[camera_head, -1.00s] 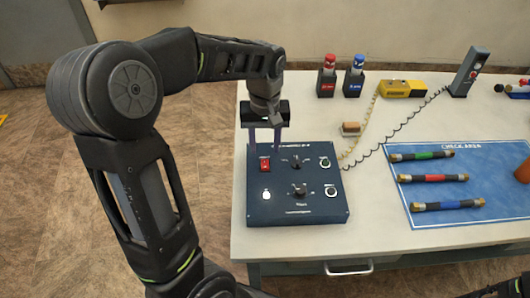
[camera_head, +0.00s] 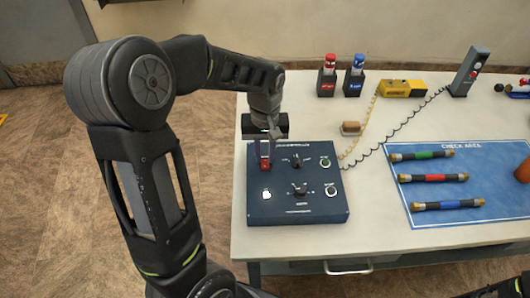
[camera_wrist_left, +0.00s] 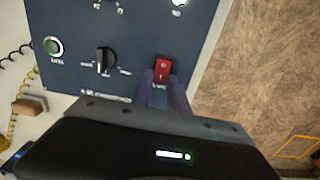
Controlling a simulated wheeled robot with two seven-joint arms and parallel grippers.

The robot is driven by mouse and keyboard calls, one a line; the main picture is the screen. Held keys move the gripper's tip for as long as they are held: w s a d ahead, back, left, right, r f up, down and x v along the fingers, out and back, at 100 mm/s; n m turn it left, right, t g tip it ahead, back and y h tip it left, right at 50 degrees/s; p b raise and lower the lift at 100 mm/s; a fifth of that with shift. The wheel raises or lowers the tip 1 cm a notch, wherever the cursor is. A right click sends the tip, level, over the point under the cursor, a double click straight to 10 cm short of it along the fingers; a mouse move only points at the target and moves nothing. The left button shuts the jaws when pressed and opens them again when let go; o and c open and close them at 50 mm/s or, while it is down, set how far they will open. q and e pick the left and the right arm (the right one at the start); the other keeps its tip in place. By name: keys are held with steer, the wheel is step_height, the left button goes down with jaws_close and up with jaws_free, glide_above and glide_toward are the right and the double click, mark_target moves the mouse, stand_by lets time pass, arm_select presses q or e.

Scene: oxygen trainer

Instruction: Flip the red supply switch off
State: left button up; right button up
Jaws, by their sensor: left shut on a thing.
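The red supply switch (camera_head: 265,163) sits at the upper left of the dark blue control box (camera_head: 305,211) on the table. My left gripper (camera_head: 265,158) points down at it with both fingers close around it. In the left wrist view the red switch (camera_wrist_left: 163,69) shows at the tips of the left gripper's fingers (camera_wrist_left: 163,82), which are shut on it. The fingers hide part of the switch, and I cannot tell clearly which way it is tipped. My right gripper is not in view.
To the right lie a blue check mat (camera_head: 480,165) with hoses, a small tan block (camera_head: 350,128) and a coiled black cable (camera_head: 408,122).

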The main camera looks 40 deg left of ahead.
arm_select(q)
jaws_close()
steer(key=shift+f, duration=0.1)
steer(key=b, duration=0.1)
steer(key=t+y+b, duration=0.1)
steer(key=b, duration=0.1)
steer(key=t+b, duration=0.1)
steer(key=b, duration=0.1)
steer(key=shift+s+d+f+y, duration=0.1)
steer(key=shift+s+d+y, duration=0.15)
steer(key=shift+s+y, duration=0.05)
steer(key=shift+r, duration=0.35)
steer(key=o, duration=0.7)
jaws_free()
steer(key=shift+o, duration=0.2)
